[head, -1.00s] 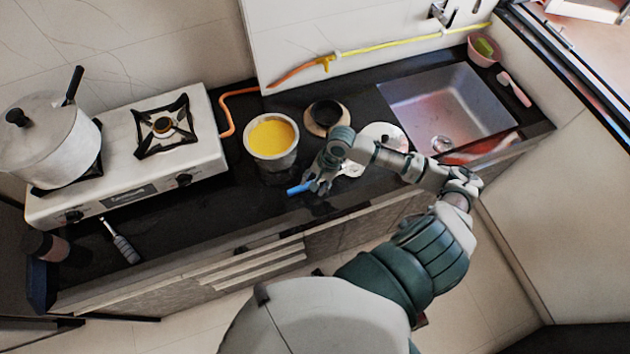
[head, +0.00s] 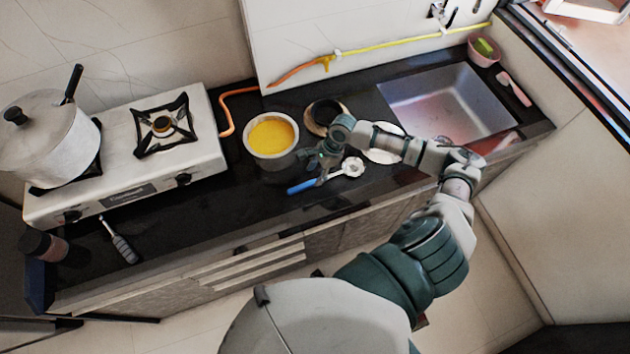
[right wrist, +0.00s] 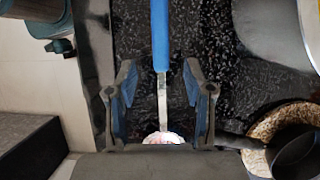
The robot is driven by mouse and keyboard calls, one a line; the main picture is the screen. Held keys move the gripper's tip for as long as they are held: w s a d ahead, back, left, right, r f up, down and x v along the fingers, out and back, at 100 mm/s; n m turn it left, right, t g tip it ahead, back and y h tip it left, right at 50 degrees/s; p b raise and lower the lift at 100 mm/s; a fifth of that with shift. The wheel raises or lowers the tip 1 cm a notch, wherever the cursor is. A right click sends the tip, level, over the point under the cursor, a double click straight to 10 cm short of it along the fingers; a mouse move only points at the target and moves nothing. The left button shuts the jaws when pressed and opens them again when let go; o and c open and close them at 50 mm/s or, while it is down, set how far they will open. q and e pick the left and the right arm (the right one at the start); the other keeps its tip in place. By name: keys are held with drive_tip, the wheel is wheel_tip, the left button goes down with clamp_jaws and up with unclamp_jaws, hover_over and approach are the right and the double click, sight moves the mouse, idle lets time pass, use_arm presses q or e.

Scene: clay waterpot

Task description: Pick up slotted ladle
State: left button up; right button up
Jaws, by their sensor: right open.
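The slotted ladle, with a blue handle (head: 301,187) and a pale round head (head: 352,167), lies on the dark counter in front of the pot of yellow liquid. My right gripper (head: 320,164) is open and empty, over or just behind the ladle's middle. In the right wrist view the ladle's blue handle (right wrist: 160,36) and thin metal shank (right wrist: 162,98) run between the two spread fingers (right wrist: 161,92), with a gap on each side. Its head (right wrist: 163,139) is partly hidden by my gripper's body. My left gripper is not in view.
The pot of yellow liquid (head: 271,153) stands close behind my gripper, with a dark round vessel (head: 326,113) beside it. A white plate (head: 384,152) lies to the right, partly under my arm. The stove (head: 200,150) is left, the sink (head: 450,100) right.

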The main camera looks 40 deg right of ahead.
sight(308, 184)
drive_tip(key=x, duration=0.5)
drive_tip(key=shift+w+a+f, duration=0.1)
drive_tip(key=shift+a, duration=0.25)
drive_tip(key=shift+d, duration=0.2)
clamp_jaws()
